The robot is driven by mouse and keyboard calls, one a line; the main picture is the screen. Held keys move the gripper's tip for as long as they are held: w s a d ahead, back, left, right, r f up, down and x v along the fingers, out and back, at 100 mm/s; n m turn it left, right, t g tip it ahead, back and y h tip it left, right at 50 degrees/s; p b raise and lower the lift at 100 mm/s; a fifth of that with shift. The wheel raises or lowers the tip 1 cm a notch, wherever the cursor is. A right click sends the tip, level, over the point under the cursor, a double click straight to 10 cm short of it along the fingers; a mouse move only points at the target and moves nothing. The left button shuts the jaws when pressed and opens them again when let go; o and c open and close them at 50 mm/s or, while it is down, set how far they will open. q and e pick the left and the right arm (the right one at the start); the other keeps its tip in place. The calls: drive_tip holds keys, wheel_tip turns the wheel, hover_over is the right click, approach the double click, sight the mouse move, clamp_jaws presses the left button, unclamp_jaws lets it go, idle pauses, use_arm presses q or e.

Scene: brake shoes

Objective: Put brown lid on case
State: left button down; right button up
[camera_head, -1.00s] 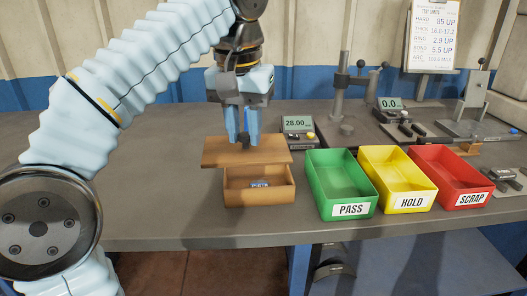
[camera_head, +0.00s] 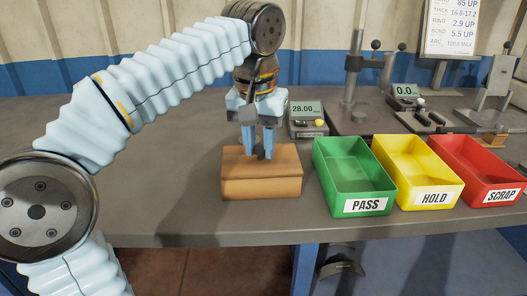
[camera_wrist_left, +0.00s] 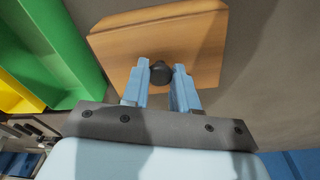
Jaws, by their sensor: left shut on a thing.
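The brown lid (camera_head: 284,157) is a flat wooden board with a dark knob (camera_head: 261,153). It lies over the top of the brown wooden case (camera_head: 262,188), covering its opening, and looks level and lined up with it. In the head view I cannot tell whether a thin gap is left between them. My left gripper (camera_head: 260,156) points down and is shut on the lid's knob. The left wrist view also shows the lid (camera_wrist_left: 200,45) and the knob (camera_wrist_left: 160,72) between the two blue fingers (camera_wrist_left: 161,76). My right gripper is not in view.
A green PASS bin (camera_head: 355,194) stands just right of the case, then a yellow HOLD bin (camera_head: 432,190) and a red SCRAP bin (camera_head: 490,184). A gauge reading 28.00 (camera_head: 307,111) stands behind. The grey table (camera_head: 165,190) is clear to the left.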

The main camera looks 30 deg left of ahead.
sight(257, 165)
use_arm(q)
drive_tip(key=shift+f, duration=0.1)
drive_tip(key=c, duration=0.9)
unclamp_jaws()
drive_tip(key=shift+a, duration=0.1)
drive_tip(key=shift+o, duration=0.2)
wheel_tip(257, 165, up, 12)
drive_tip(key=s+p, duration=0.1)
drive_tip(key=p, duration=0.3)
drive_tip(key=shift+s+d, duration=0.2)
drive_tip(key=shift+s, duration=0.05)
